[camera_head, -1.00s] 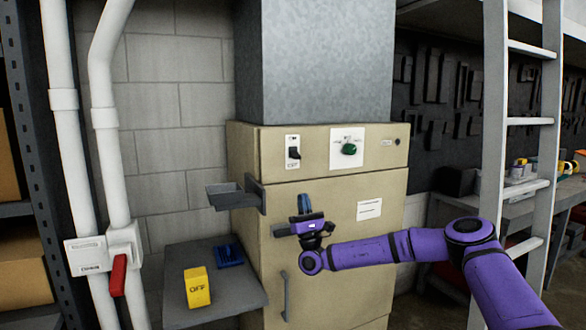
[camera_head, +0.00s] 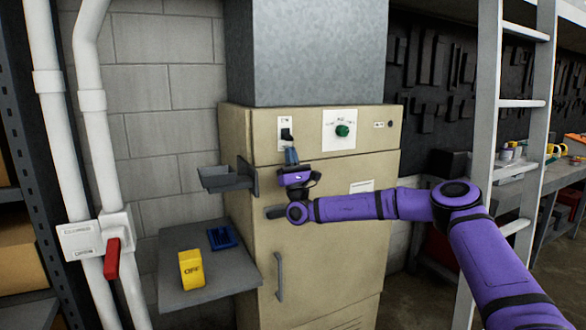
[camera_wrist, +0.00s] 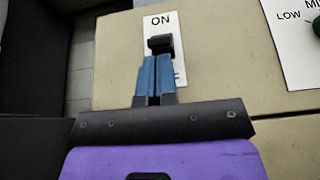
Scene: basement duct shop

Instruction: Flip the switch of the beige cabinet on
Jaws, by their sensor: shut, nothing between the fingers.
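The beige cabinet (camera_head: 330,215) stands against the block wall. Its black toggle switch (camera_head: 287,134) sits on a white plate on the upper panel; in the wrist view the switch (camera_wrist: 160,44) is below the word ON, with the lower label mostly hidden by my fingers. I cannot tell for sure which way the lever is tilted. My gripper (camera_head: 291,153) is shut and empty, its blue fingers pointing up just beneath the lever. In the wrist view the fingertips (camera_wrist: 157,60) overlap the lever's lower edge; contact is unclear.
A green knob (camera_head: 342,130) is right of the switch. A small grey tray (camera_head: 225,180) juts from the cabinet's left side. A shelf (camera_head: 210,280) below holds a yellow OFF block (camera_head: 191,268) and a blue item (camera_head: 222,237). A ladder (camera_head: 512,150) stands at right.

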